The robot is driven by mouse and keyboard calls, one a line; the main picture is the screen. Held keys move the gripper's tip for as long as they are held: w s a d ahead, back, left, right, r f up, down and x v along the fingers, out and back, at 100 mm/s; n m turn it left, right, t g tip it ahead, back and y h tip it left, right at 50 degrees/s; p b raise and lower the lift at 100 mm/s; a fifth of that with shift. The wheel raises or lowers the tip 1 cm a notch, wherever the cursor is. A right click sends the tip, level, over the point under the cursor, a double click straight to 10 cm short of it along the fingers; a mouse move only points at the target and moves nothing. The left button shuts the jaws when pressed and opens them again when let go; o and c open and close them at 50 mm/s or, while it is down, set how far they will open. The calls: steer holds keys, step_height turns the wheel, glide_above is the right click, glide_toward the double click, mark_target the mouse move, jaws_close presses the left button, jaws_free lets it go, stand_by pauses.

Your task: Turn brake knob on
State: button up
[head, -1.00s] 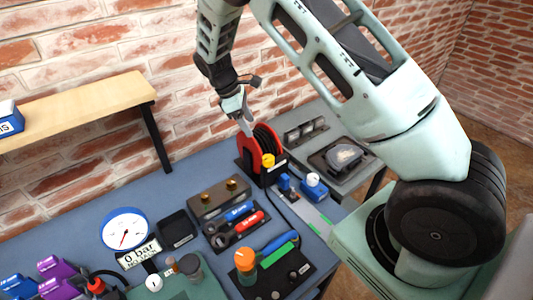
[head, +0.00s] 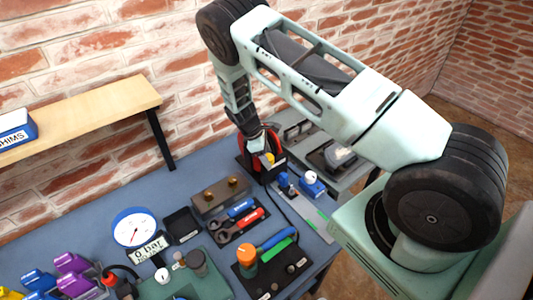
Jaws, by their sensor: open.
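A red cable reel (head: 249,165) stands in a dark frame near the back right of the blue bench. A small yellow knob (head: 269,158) sits on its front; I take this for the brake knob. My gripper (head: 261,148) points down from above at the reel, in front of its upper part. Its fingertips are close to the yellow knob; I cannot tell whether they touch it. The jaws are open. The arm's end hides much of the reel's upper part and cable.
A blue block with a white knob (head: 312,184) stands to the reel's right. A brown box (head: 221,196), wrenches (head: 236,224) and a tray with an orange-topped tool (head: 246,256) lie in front. A round gauge (head: 134,229) is at left. A wooden shelf (head: 85,115) juts above the bench.

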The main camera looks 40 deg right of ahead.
steer(key=c, duration=1)
steer(key=shift+w+f+m+b, duration=0.1)
steer(key=shift+f+m+b, duration=0.1)
steer(key=shift+m+b, duration=0.45)
steer(key=shift+r+b, duration=0.2)
steer(key=shift+b, duration=0.1)
steer(key=o, duration=1)
steer(key=shift+g, duration=0.3)
steer(key=b+v, duration=0.6)
steer(key=v, duration=1.1)
steer(key=shift+d+r, duration=0.25)
steer(key=shift+r, duration=0.05)
